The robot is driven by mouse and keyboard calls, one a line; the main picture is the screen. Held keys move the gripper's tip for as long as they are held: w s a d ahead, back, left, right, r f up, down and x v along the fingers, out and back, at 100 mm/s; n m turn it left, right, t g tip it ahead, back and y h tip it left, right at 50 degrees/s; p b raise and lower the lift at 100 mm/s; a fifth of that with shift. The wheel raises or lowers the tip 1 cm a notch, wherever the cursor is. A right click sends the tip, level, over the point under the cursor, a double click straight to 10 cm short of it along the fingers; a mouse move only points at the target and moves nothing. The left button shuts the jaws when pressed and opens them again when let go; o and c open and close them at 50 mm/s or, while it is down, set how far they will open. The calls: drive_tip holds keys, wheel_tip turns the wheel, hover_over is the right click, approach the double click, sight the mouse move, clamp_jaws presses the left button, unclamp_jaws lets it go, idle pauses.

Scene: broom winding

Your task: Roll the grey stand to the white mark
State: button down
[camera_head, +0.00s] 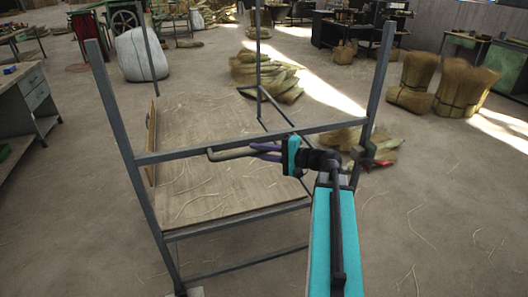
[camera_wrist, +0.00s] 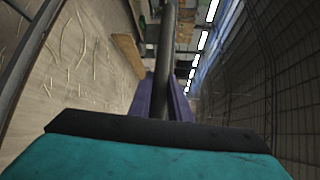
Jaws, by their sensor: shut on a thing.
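The grey stand (camera_head: 225,140) is a tall metal frame with upright posts and a low wooden shelf (camera_head: 220,165) strewn with straw. It stands upright in front of me in the head view. A bent handle bar (camera_head: 226,154) runs along its near top rail. My gripper (camera_head: 262,151) is shut on this bar, its purple fingers on either side. In the wrist view the dark bar (camera_wrist: 167,50) passes between the fingers (camera_wrist: 166,100). A small whitish patch (camera_head: 192,292) shows by the near left foot at the bottom edge; I cannot tell if it is the white mark.
Straw bundles (camera_head: 265,75) lie on the floor behind the stand, and broom bundles (camera_head: 440,85) stand at right. A white sack (camera_head: 140,55) is at back left. A workbench (camera_head: 30,100) stands at left.

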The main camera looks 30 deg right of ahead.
drive_tip(key=shift+s+a, duration=0.2)
drive_tip(key=shift+a, duration=0.05)
drive_tip(key=c, duration=1.6)
unclamp_jaws()
drive_tip(key=shift+c, duration=0.2)
drive_tip(key=shift+d, duration=0.1)
drive_tip(key=shift+s, duration=0.1)
drive_tip(key=shift+s+d, duration=0.35)
drive_tip(key=shift+s, duration=0.05)
drive_tip(key=b+v, duration=0.1)
drive_tip(key=v, duration=1.1)
drive_tip(key=shift+s+d+b, duration=0.2)
drive_tip(key=shift+b, duration=0.2)
drive_tip(key=shift+a+r, duration=0.1)
drive_tip(key=shift+a, duration=0.05)
